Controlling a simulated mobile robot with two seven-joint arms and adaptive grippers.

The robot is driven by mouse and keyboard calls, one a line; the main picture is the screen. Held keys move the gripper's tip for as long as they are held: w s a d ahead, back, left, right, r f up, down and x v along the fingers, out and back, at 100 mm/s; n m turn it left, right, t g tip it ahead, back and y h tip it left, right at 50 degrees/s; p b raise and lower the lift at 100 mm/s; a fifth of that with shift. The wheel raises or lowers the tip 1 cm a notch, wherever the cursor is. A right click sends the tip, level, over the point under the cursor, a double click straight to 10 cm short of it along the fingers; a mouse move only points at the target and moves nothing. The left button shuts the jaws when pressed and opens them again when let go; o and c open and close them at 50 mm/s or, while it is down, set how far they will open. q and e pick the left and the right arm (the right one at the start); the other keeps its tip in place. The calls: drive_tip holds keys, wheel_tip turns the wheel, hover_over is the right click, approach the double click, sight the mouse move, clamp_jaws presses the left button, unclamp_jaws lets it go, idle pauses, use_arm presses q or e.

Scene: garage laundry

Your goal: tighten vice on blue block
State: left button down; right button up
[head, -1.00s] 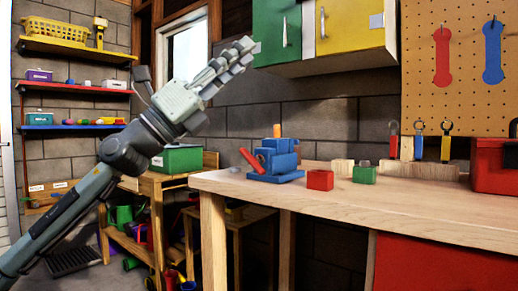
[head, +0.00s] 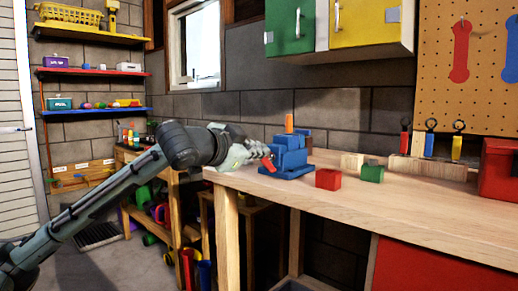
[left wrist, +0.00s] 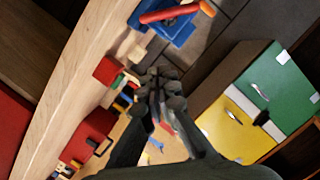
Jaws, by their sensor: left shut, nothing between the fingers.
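The blue vice (head: 283,167) stands on the near left end of the wooden workbench, with a red handle (head: 268,163) on its left side and an orange upright piece (head: 289,123) at its top. A blue block cannot be told apart for sure from the vice's blue body. My left gripper (head: 262,149) is shut and empty, just left of the vice and close above the red handle; whether it touches cannot be told. In the left wrist view the shut fingertips (left wrist: 160,84) lie below the vice (left wrist: 178,32) and its red handle (left wrist: 168,14). My right gripper is out of view.
On the workbench (head: 420,200) a red cube (head: 328,179) and a green block (head: 372,173) stand right of the vice. Wooden blocks (head: 430,167) and a red toolbox (head: 500,170) are farther right. The bench front is clear. Green and yellow cabinets (head: 370,25) hang above.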

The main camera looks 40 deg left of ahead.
sight(266, 158)
use_arm(q)
drive_tip(key=p+x, duration=0.2)
drive_tip(key=x, duration=0.6)
drive_tip(key=shift+w+r, duration=0.1)
drive_tip(key=shift+w, duration=0.3)
drive_tip(key=shift+s+a+f+b, duration=0.1)
drive_tip(key=shift+a+f+b, duration=0.1)
drive_tip(key=shift+a+f, duration=0.3)
drive_tip(key=shift+a+f+b, duration=0.15)
drive_tip(key=shift+a+f, duration=0.15)
drive_tip(key=shift+f, duration=0.35)
drive_tip(key=shift+a+f, duration=0.5)
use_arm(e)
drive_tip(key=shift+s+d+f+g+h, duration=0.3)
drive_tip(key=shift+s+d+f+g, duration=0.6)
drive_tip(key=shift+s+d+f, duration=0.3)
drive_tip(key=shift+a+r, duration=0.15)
use_arm(q)
drive_tip(key=shift+f, duration=0.1)
